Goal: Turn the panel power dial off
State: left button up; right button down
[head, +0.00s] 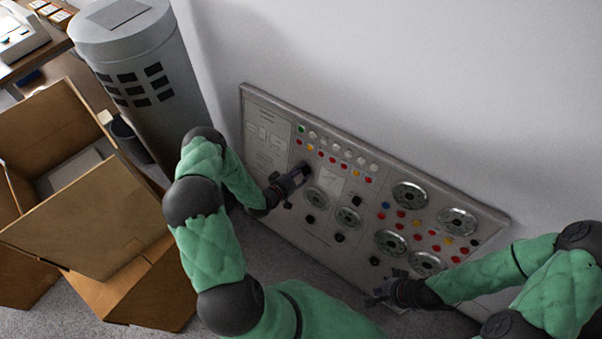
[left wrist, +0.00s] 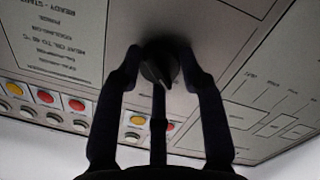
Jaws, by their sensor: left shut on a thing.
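The grey control panel (head: 330,262) leans against the wall in the head view. My left gripper (head: 303,169) is at its upper left part, below the rows of coloured buttons. In the left wrist view a black dial with a pointer (left wrist: 158,68) sits between the fingers of my left gripper (left wrist: 160,75), which is shut on it. In the head view the gripper hides this dial. My right gripper (head: 374,298) is near the panel's lower edge, apart from the left one; its fingers are too dark and small to tell open from shut.
Several round gauges (head: 409,195) and other black knobs (head: 340,237) fill the panel's middle and right. Open cardboard boxes (head: 90,225) and a grey cylinder (head: 150,85) stand at the left, by a wooden table (head: 50,47). Carpet shows below the panel.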

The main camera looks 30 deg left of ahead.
pick_arm(q)
jog(key=shift+s+d+f, duration=0.35)
jog(key=shift+d+f, duration=0.1)
jog(key=shift+f, duration=0.05)
jog(key=o, duration=1.1)
jog(key=shift+o, duration=0.2)
jog(key=shift+w+r, duration=0.1)
jog(key=shift+w, duration=0.05)
jog(key=shift+w+a+r, duration=0.1)
jog(key=shift+a, duration=0.05)
jog(key=v, duration=1.2)
